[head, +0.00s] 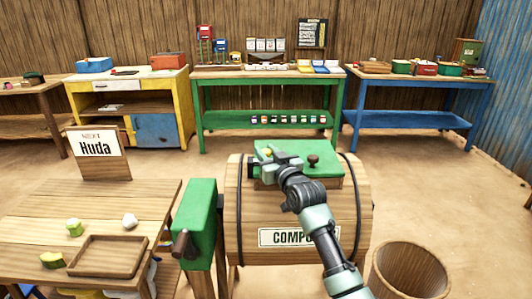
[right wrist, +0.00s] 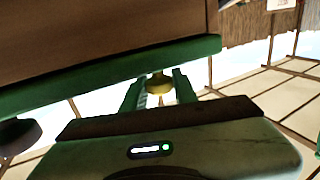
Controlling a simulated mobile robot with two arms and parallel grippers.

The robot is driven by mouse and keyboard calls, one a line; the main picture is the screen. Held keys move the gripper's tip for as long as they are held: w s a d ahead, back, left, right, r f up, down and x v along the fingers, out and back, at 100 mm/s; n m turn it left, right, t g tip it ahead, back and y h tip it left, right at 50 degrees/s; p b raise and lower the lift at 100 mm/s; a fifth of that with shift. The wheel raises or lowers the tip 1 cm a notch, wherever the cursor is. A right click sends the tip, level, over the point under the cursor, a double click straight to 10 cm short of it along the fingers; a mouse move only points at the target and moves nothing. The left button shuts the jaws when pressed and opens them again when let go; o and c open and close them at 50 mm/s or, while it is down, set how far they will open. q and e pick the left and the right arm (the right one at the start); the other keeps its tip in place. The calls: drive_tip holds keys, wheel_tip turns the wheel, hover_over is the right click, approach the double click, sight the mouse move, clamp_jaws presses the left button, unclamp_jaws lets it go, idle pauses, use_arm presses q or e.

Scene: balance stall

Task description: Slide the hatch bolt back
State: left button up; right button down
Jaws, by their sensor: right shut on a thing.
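The green hatch (head: 325,173) lies on top of the wooden compost barrel (head: 350,205) and looks closed. A dark round knob (head: 313,160) stands on it, right of my gripper. The hatch bolt's yellow knob (head: 267,152) is at the hatch's left part. My right gripper (head: 270,160) is shut on this knob. In the right wrist view the yellow knob (right wrist: 159,83) sits between the two green fingers, beside the green hatch edge (right wrist: 110,88). The bolt's bar is mostly hidden by my gripper. My left gripper is out of view.
A green box with a crank (head: 195,215) stands left of the barrel. A wooden table (head: 40,225) with a tray (head: 108,256) and scraps is at the left. A round bin (head: 408,272) stands at the right front. Benches line the back wall, with open floor before them.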

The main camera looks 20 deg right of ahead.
drive_tip(key=d, duration=0.1)
drive_tip(key=s+d, duration=0.1)
drive_tip(key=d, duration=0.1)
drive_tip(key=shift+d+p, duration=0.1)
drive_tip(key=shift+p, duration=0.25)
drive_tip(key=c, duration=1.2)
unclamp_jaws()
drive_tip(key=shift+o, duration=0.4)
drive_tip(key=shift+d, duration=0.2)
drive_tip(key=shift+a, duration=0.1)
